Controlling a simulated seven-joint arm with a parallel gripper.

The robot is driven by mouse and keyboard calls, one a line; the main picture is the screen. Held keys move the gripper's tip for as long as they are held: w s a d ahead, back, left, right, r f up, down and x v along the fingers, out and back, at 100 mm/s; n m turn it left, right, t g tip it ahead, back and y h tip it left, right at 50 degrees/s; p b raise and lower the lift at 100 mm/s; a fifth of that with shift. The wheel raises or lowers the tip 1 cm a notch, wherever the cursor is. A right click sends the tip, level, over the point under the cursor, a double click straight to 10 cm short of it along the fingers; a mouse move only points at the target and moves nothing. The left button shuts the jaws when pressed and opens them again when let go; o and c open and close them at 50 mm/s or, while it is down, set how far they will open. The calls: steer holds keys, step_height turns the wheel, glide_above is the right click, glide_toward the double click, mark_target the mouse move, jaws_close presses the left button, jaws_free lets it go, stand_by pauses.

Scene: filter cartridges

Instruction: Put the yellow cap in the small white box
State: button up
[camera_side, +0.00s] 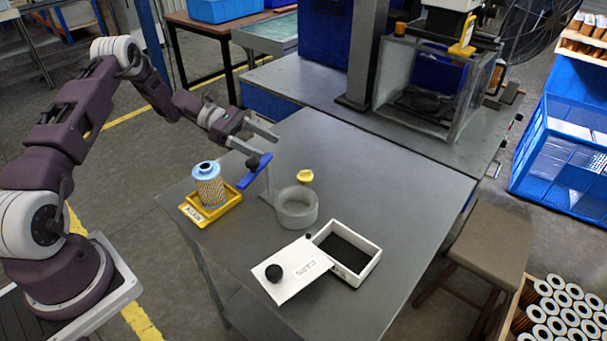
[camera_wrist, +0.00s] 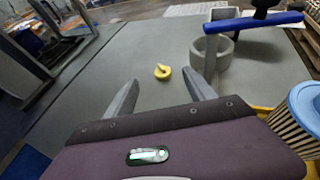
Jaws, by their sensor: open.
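The small yellow cap (camera_side: 305,176) lies on the grey table, behind and to the right of a round grey holder. It also shows in the wrist view (camera_wrist: 162,72), beyond my fingertips. The small white box (camera_side: 362,247) stands near the front of the table, open, with a dark inside. Its white lid (camera_side: 305,268), with a black knob and a label, lies beside and against its left side. My gripper (camera_side: 254,141) is open and empty, above the table to the left of the cap. Both fingers show apart in the wrist view (camera_wrist: 161,95).
A round grey holder (camera_side: 297,213) with an upright post and blue lever (camera_side: 254,171) stands between my gripper and the box. A filter cartridge (camera_side: 209,187) with a blue top stands in a yellow tray (camera_side: 229,207) at left. The table's right side is clear.

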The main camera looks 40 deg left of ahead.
step_height(320, 180, up, 12)
steer(key=d+g, duration=0.1)
steer(key=m+g+y, duration=0.4)
steer(key=m+y, duration=0.1)
steer(key=y, duration=0.8)
glide_above(305, 171)
step_height(305, 171, down, 18)
jaws_close()
step_height(305, 171, up, 10)
steer(key=s+d+r+m, duration=0.1)
steer(key=s+d+m, duration=0.4)
steer(key=d, duration=0.8)
steer(key=s+d+m, duration=0.4)
steer(key=s+d, duration=0.4)
steer(key=d, duration=0.1)
steer(key=f, duration=0.9)
steer(key=shift+s+f, duration=0.25)
steer(key=shift+s, duration=0.05)
